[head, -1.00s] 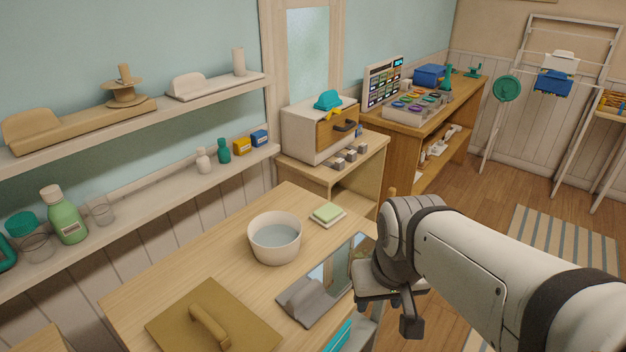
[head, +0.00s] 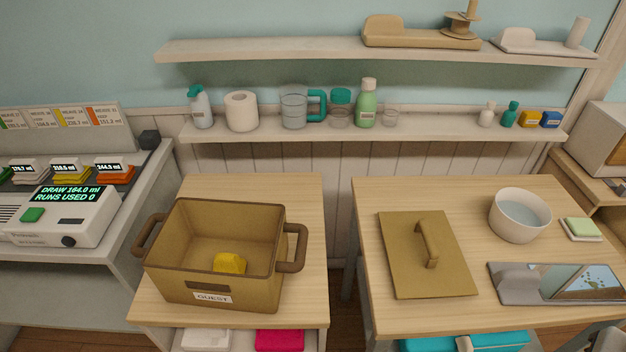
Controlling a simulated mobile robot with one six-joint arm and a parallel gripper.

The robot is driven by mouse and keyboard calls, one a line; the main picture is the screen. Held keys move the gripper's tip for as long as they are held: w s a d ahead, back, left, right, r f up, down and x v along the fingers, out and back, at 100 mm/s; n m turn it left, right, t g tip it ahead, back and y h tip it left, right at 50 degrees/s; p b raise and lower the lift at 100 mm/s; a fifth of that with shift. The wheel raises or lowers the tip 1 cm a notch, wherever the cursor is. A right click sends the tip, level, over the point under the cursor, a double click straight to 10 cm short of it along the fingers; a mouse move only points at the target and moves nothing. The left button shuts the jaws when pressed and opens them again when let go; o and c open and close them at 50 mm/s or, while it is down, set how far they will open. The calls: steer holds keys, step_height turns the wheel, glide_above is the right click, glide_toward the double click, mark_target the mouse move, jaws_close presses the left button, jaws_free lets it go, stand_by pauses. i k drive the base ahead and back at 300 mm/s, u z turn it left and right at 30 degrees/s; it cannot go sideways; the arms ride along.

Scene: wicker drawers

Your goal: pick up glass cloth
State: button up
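No item is labelled as the glass cloth, and I cannot tell which one it is. A small green and white folded pad (head: 581,229) lies at the right table's right edge. A yellow piece (head: 229,263) lies inside the brown basket marked GUEST (head: 176,290). Flat teal items (head: 470,342) show under the right table's front edge, partly cut off, and a pink one (head: 280,341) under the left table. My gripper is not in view.
The right table (head: 395,319) holds a brown handled lid (head: 400,265), a white bowl of water (head: 518,216) and a grey tray with a mirror-like panel (head: 575,283). Bottles and jars stand on the lower wall shelf (head: 400,131). A dispenser machine (head: 65,222) stands left.

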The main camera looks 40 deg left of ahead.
mark_target(223, 262)
steer(key=u, duration=0.3)
steer(key=k, duration=0.2)
steer(key=u, duration=3.3)
steer(key=k, duration=0.95)
steer(key=z, duration=1.2)
steer(key=i, duration=1)
steer(key=u, duration=0.1)
